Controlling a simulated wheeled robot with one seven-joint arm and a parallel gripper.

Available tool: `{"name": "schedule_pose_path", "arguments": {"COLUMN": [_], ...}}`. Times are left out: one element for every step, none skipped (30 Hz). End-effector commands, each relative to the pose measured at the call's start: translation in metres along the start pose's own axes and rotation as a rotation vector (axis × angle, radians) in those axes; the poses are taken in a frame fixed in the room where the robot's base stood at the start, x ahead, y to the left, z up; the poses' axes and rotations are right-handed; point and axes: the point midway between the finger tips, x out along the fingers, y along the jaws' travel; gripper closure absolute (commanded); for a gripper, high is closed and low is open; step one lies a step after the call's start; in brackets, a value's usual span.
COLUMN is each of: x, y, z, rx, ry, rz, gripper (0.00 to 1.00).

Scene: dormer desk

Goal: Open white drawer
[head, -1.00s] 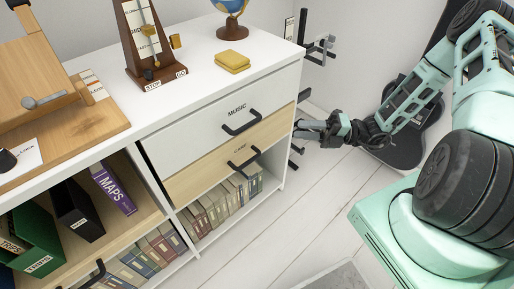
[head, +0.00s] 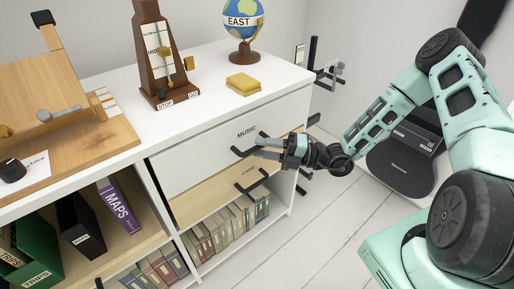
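The white drawer (head: 205,153), labelled MUSIC, is shut in the cabinet in the head view. Its black bar handle (head: 241,152) is on the front, and its right part is overlapped by my fingers. My gripper (head: 261,148) is in front of the right end of this handle, fingers pointing left toward the drawer front. The two grey fingertips show apart, one above the other, with nothing visible held between them. I cannot tell whether they touch the handle.
A wooden drawer (head: 205,200) with its own black handle (head: 252,182) is just below. Books (head: 215,228) fill the shelf under it. A yellow sponge-like block (head: 243,84), a globe (head: 243,20) and a metronome (head: 154,55) stand on the cabinet top.

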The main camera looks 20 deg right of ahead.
Motion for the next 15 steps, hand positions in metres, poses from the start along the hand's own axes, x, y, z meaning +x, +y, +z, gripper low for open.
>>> {"name": "schedule_pose_path", "arguments": {"x": [0.006,0.010,0.013,0.016,0.018,0.019,0.020,0.021,0.022,0.022,0.022,0.022,0.022,0.022,0.022], "y": [-0.001,-0.001,-0.001,0.000,0.000,0.000,0.000,0.000,0.000,0.000,0.000,0.000,0.000,0.000,0.000], "z": [0.000,0.000,0.000,0.000,0.000,0.000,0.000,0.000,0.000,0.000,0.000,0.000,0.000,0.000,0.000], "rx": [0.000,0.000,0.000,0.000,-0.001,-0.001,-0.001,-0.001,-0.001,-0.001,-0.001,-0.001,-0.001,-0.001,-0.001], "ry": [0.002,0.002,0.001,0.001,0.001,0.001,0.000,0.000,-0.001,-0.001,-0.001,-0.001,-0.001,-0.001,-0.001], "rz": [0.001,0.001,0.001,0.001,0.001,0.001,0.001,0.000,0.000,0.000,0.000,0.000,0.000,0.000,0.000], "gripper": [0.65,0.65,0.65,0.65,0.65,0.65,0.65,0.65,0.65,0.65,0.65,0.65,0.65,0.65,0.65]}}
